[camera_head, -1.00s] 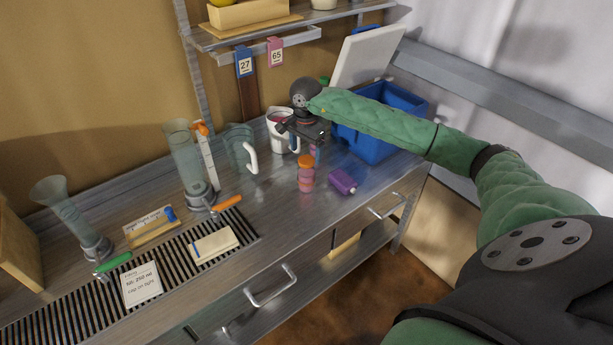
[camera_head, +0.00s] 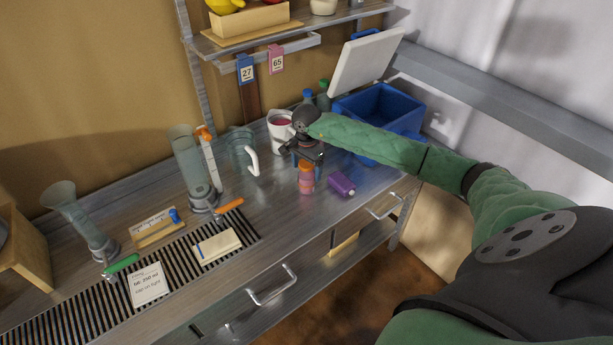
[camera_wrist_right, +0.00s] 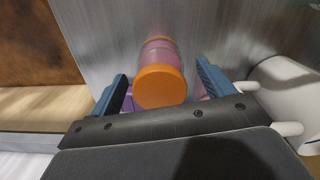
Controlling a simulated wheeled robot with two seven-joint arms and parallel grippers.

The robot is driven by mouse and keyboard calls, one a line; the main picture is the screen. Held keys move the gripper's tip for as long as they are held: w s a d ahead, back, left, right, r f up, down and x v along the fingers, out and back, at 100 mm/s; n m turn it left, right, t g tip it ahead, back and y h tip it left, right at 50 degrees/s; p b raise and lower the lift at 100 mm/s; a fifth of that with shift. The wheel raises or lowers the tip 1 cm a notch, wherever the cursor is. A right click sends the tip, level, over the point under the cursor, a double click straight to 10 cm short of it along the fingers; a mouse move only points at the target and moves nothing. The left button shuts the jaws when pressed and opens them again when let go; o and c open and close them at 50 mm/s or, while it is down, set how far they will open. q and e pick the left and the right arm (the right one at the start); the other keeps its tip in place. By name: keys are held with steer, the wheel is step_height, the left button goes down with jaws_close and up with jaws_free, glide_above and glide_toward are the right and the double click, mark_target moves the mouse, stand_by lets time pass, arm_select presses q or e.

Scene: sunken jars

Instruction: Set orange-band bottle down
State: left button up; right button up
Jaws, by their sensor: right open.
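The orange-band bottle (camera_head: 306,181), pinkish with an orange cap, stands upright on the metal counter (camera_head: 290,220) near its front edge. In the right wrist view its orange cap (camera_wrist_right: 160,87) shows between the two blue fingers, with a gap on each side. My right gripper (camera_head: 307,159) is open, just above and behind the bottle in the head view. The right wrist view shows the open fingers (camera_wrist_right: 161,90) too. My left gripper is in neither view.
A purple bottle (camera_head: 341,185) lies right of the orange-band bottle. A white mug (camera_head: 279,128) stands behind it, a clear jug (camera_head: 240,150) to the left. A blue bin (camera_head: 385,105) is at the back right.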

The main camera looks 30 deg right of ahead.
steer(key=shift+f, duration=0.25)
steer(key=c, duration=1.3)
steer(key=shift+r, duration=0.3)
